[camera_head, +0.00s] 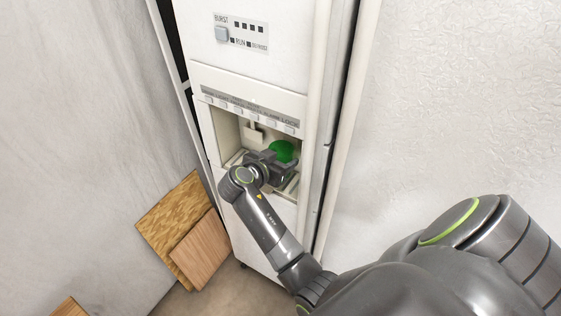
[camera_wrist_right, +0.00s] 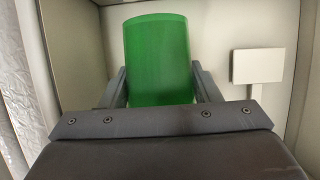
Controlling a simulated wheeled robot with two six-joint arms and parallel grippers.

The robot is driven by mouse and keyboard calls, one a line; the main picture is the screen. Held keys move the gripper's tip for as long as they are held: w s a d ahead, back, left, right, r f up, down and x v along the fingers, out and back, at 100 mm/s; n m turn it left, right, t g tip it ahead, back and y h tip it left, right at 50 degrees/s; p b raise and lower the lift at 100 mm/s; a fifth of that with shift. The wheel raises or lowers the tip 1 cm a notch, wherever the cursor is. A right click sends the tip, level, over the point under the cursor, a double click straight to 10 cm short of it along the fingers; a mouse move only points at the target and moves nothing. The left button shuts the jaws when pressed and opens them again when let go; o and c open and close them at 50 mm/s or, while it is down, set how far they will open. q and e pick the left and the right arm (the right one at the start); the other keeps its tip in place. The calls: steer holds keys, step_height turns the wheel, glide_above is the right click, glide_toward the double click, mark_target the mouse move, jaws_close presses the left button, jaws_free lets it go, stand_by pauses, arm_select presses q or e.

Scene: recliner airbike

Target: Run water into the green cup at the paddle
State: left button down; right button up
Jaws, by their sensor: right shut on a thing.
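The green cup (camera_head: 283,151) is inside the dispenser recess of the white machine. My right gripper (camera_head: 268,160) is shut on it. In the right wrist view the green cup (camera_wrist_right: 158,60) stands between the two fingers of the right gripper (camera_wrist_right: 158,88). The paddle (camera_head: 252,133) hangs at the back of the recess, to the left of the cup in the head view. In the right wrist view the paddle (camera_wrist_right: 258,65) is to the right of the cup, with a gap between them. My left gripper is not in view.
The machine (camera_head: 240,75) has a row of small buttons (camera_head: 250,113) above the recess and a larger button (camera_head: 222,33) higher up. A drip grille (camera_head: 291,186) forms the recess floor. Wooden boards (camera_head: 190,235) lean at the lower left. A textured wall (camera_head: 455,110) is at right.

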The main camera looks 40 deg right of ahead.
steer(key=shift+d, duration=0.1)
steer(key=shift+s+d, duration=0.1)
steer(key=shift+d, duration=0.2)
steer(key=shift+w+d, duration=0.3)
steer(key=shift+d, duration=0.1)
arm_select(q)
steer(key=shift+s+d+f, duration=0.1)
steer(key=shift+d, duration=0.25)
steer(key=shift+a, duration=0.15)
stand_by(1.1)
arm_select(e)
steer(key=shift+a, duration=0.1)
stand_by(1.8)
arm_select(q)
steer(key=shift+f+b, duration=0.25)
steer(key=shift+b, duration=0.1)
arm_select(e)
steer(key=shift+s+a, duration=0.35)
steer(key=shift+a, duration=0.4)
steer(key=shift+s+a, duration=0.35)
steer(key=shift+a, duration=0.35)
steer(key=shift+s+a, duration=0.35)
steer(key=shift+a, duration=0.4)
